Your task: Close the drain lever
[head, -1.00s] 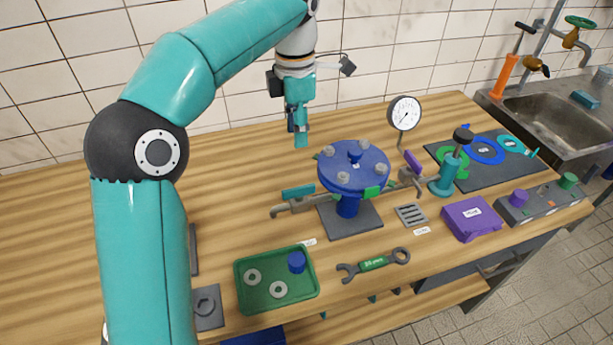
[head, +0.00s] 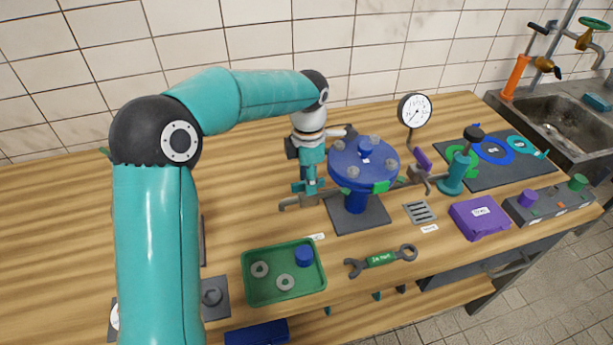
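The blue flanged vessel (head: 363,163) stands on a grey plate on the wooden bench. A pipe (head: 290,204) with a spout leaves its left side, and a teal lever handle (head: 298,187) sits over this pipe. On its right side is a valve with a purple lever (head: 424,158), tilted. The small labels are too blurred to tell which lever is the drain one. My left gripper (head: 310,186) points down at the teal lever, very close to or touching it. It hides part of the lever, and its fingers are too small to read. My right gripper is out of view.
A pressure gauge (head: 413,112) stands behind the vessel. In front lie a green tray (head: 258,297) with rings and a blue cap, a wrench (head: 381,260) and a grate (head: 419,212). A purple box (head: 480,218) is at the right. The bench's back left is clear.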

